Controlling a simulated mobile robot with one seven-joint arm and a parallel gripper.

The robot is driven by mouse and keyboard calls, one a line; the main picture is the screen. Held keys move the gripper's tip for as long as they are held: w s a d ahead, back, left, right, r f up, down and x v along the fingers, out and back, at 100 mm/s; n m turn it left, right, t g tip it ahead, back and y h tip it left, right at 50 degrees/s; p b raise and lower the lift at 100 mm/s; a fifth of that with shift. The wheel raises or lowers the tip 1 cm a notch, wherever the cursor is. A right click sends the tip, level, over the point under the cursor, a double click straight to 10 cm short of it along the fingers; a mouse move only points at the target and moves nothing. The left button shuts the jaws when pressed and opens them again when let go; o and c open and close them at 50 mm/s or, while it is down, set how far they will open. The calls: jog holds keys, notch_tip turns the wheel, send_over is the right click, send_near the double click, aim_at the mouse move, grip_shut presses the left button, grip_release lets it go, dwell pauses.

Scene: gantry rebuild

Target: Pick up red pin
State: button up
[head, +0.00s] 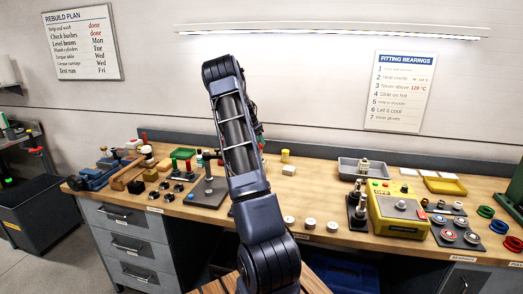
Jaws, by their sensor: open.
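My arm rises through the middle of the head view and bends at the top. My gripper does not show; the arm's far end is hidden behind its own links. A small red upright piece (188,165) stands on the wooden bench at the left, near a grey plate with a post (208,190). It may be the red pin, but it is too small to be sure. Another red-topped piece (144,137) stands farther left. The bench directly behind my arm is hidden.
The wooden bench (330,192) holds a yellow heater box (398,213), a grey tray (362,169), a blue vise (92,178), several dark blocks and green rings (486,211) at the right. Bare bench lies right of my arm. A dark bin (40,212) stands at the left.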

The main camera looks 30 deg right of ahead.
jog(key=shift+a+x, duration=0.2)
jog(key=shift+x, duration=1.55)
jog(key=shift+a+x, duration=0.15)
jog(key=shift+x, duration=1.6)
jog(key=shift+w+f, duration=0.1)
jog(key=shift+w, duration=0.05)
jog(key=shift+c, duration=0.2)
jog(key=c, duration=1)
